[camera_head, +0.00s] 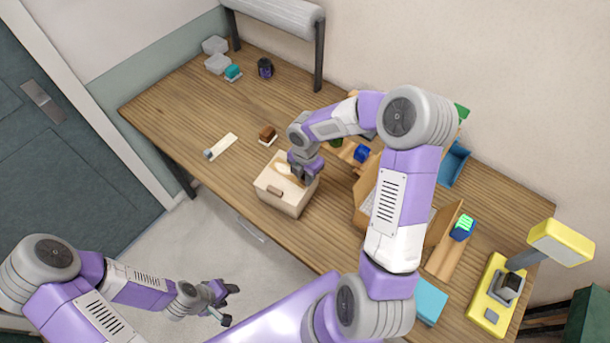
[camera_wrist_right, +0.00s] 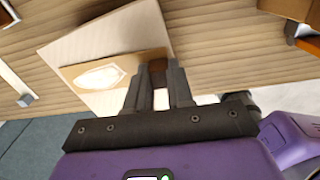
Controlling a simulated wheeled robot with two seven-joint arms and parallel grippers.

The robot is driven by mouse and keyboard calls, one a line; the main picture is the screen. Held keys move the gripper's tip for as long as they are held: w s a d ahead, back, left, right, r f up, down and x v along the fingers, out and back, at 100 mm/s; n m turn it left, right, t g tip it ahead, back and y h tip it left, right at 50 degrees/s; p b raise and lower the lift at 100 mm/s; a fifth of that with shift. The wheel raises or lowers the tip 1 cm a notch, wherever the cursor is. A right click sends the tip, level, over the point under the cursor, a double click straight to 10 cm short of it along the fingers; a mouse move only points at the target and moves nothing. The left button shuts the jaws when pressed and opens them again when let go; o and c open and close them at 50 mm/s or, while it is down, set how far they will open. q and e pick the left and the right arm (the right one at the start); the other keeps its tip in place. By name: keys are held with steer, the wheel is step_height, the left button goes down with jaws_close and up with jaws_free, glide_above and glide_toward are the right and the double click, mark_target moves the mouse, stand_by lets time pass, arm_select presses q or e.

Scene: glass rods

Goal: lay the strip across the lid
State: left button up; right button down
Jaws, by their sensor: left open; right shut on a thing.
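The pale box (camera_head: 284,201) stands near the table's front edge, with a small brown handle on its front. Its lid (camera_wrist_right: 125,32) is cream and shows in the right wrist view. A tan strip (camera_wrist_right: 70,74) with a white oval mark (camera_wrist_right: 100,77) lies over the lid; it also shows in the head view (camera_head: 284,169). My right gripper (camera_wrist_right: 160,80) is shut on the strip's brown end, close above the lid. Whether the strip touches the lid along its whole length I cannot tell. My left gripper (camera_head: 228,304) is open and empty, away from the table's front.
A white piece with a grey end (camera_head: 220,147) and a small brown-and-white block (camera_head: 268,135) lie left of the box. An open cardboard box (camera_head: 366,195) and wooden racks stand to the right. The table's left part has free room.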

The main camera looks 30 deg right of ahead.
steer(key=shift+f, duration=0.1)
steer(key=c, duration=1)
jaws_free()
steer(key=shift+r, duration=0.45)
step_height(320, 180, up, 12)
steer(key=p, duration=0.1)
steer(key=shift+f, duration=0.25)
